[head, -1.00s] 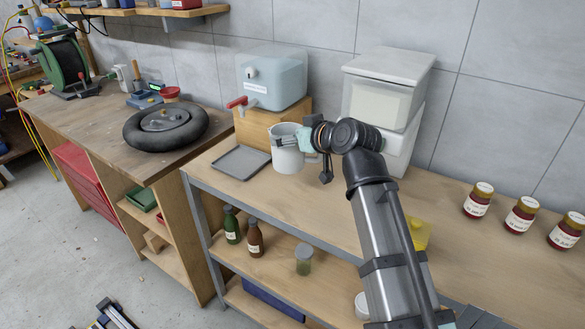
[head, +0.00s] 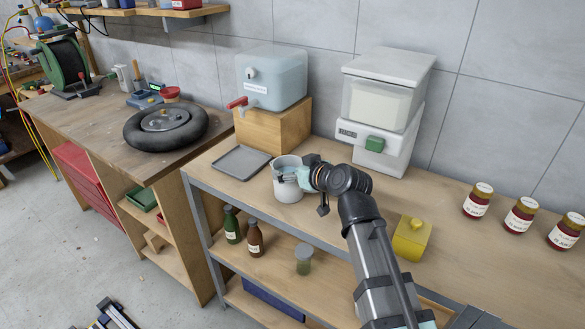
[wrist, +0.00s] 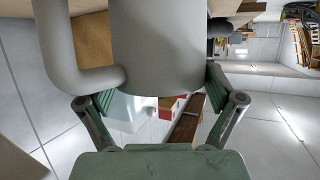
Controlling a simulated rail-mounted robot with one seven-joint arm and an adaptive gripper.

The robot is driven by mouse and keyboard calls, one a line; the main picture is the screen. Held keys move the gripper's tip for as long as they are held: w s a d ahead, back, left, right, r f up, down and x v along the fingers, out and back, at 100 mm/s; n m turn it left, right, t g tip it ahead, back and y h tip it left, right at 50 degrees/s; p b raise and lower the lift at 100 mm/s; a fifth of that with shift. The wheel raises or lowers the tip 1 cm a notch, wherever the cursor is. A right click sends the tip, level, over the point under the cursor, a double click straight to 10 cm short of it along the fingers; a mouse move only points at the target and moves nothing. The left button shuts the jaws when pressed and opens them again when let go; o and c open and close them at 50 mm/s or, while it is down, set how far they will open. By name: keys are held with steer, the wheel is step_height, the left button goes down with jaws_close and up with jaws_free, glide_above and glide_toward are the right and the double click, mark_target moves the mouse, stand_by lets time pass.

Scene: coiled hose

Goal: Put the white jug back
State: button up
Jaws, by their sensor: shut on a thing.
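The white jug (head: 286,184) is at the front part of the wooden bench in the head view, upright, its open rim facing up. My gripper (head: 297,177) is shut on the jug's body from the right. In the wrist view the jug (wrist: 160,45) fills the upper middle between my two fingers (wrist: 160,90), with its curved handle to the left. I cannot tell whether the jug's base touches the bench top.
A grey tray (head: 241,161) lies left of the jug. Behind stand a water container (head: 283,78) with a red tap on a wooden block (head: 286,128) and a white dispenser (head: 385,105). A yellow box (head: 410,240) and several jars (head: 520,215) are to the right.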

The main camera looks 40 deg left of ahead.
steer(key=shift+f, duration=0.2)
steer(key=o, duration=1.5)
steer(key=shift+r, duration=0.15)
steer(key=v, duration=1.2)
steer(key=shift+b, duration=0.45)
